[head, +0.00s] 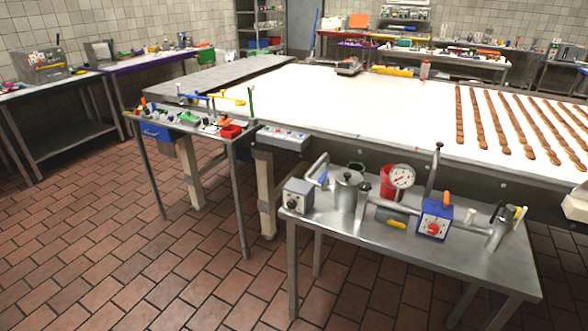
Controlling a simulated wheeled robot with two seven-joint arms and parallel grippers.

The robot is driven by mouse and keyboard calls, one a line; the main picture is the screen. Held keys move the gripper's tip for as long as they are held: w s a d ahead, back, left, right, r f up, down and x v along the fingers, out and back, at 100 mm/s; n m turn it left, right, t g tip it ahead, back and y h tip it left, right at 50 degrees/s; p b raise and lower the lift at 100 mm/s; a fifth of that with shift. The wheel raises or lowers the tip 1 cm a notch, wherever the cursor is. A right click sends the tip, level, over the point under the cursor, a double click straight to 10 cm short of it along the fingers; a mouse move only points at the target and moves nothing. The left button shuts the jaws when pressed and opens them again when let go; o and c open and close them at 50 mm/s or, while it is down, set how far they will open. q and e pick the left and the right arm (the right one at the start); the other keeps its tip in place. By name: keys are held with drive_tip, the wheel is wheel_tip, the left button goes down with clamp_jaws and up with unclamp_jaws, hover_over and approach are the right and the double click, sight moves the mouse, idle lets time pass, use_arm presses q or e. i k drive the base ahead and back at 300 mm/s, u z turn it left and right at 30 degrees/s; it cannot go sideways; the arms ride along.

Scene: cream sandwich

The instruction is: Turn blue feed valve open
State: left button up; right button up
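A small blue part (323,178), possibly the feed valve's handle, sits on a bent metal pipe on the steel table (480,268) at the front right. It is too small to tell whether it is open or closed. A metal canister (347,190) stands beside it to the right. A blue box with a red knob (434,219) stands further right on the same table. Neither of my grippers shows in the head view.
A grey box with a black knob (297,195) stands on the table's left corner. A round gauge (402,177) stands behind the middle. A long white table (350,100) lies behind, with rows of brown pieces at right. Tiled floor (130,270) is clear at front left.

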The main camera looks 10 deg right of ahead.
sight(325, 175)
drive_tip(key=u, duration=0.4)
drive_tip(key=i, duration=1.15)
drive_tip(key=z, duration=0.1)
